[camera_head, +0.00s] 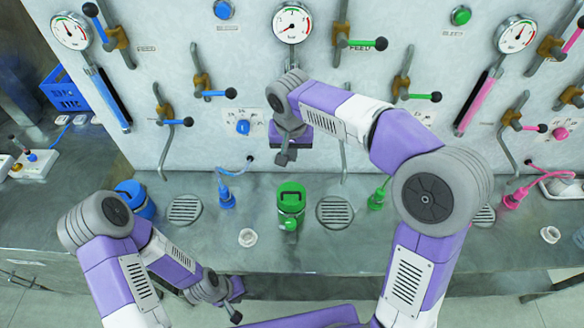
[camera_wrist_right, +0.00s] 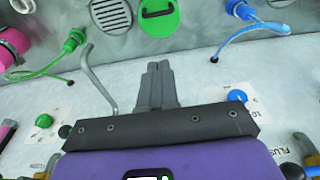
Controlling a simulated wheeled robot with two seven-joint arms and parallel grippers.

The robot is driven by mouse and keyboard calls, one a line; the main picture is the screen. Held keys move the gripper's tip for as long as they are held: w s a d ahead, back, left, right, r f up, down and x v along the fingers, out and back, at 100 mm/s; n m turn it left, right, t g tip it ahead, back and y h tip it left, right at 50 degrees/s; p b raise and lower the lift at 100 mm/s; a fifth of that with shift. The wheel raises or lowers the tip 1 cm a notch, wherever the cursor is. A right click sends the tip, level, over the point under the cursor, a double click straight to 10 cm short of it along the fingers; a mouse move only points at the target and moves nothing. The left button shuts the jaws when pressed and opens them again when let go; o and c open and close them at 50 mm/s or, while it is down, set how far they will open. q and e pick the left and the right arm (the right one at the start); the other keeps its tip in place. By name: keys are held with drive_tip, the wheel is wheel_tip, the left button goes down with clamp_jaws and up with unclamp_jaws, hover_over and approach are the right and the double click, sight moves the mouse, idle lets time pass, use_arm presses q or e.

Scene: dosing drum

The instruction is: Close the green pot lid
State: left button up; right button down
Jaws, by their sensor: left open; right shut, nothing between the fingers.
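A green pot (camera_head: 290,222) stands on the counter near the middle, below the panel. Its green lid (camera_head: 291,197) has a handle on top and shows at the pot's mouth; I cannot tell whether it is fully seated. The lid also shows at the top of the right wrist view (camera_wrist_right: 159,20), with a dark handle. My right gripper (camera_head: 285,159) is shut and empty, in front of the panel and behind the pot, apart from the lid. Its closed fingers show in the right wrist view (camera_wrist_right: 158,72). My left gripper (camera_head: 235,313) is open and empty at the counter's front edge.
Round drain grates (camera_head: 335,212) flank the pot. A blue pot (camera_head: 136,198) stands to the left, and a blue hose plug (camera_head: 226,197) and a green hose plug (camera_head: 377,199) stand nearer. The panel behind carries gauges (camera_head: 292,22) and projecting levers (camera_head: 218,93).

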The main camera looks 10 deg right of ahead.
hover_over(292, 198)
drive_tip(key=f, duration=1.2)
drive_tip(key=shift+w+f, duration=0.1)
drive_tip(key=shift+w, duration=0.15)
use_arm(q)
drive_tip(key=shift+r, duration=0.3)
use_arm(e)
drive_tip(key=shift+s+f, duration=0.15)
drive_tip(key=shift+f, duration=0.15)
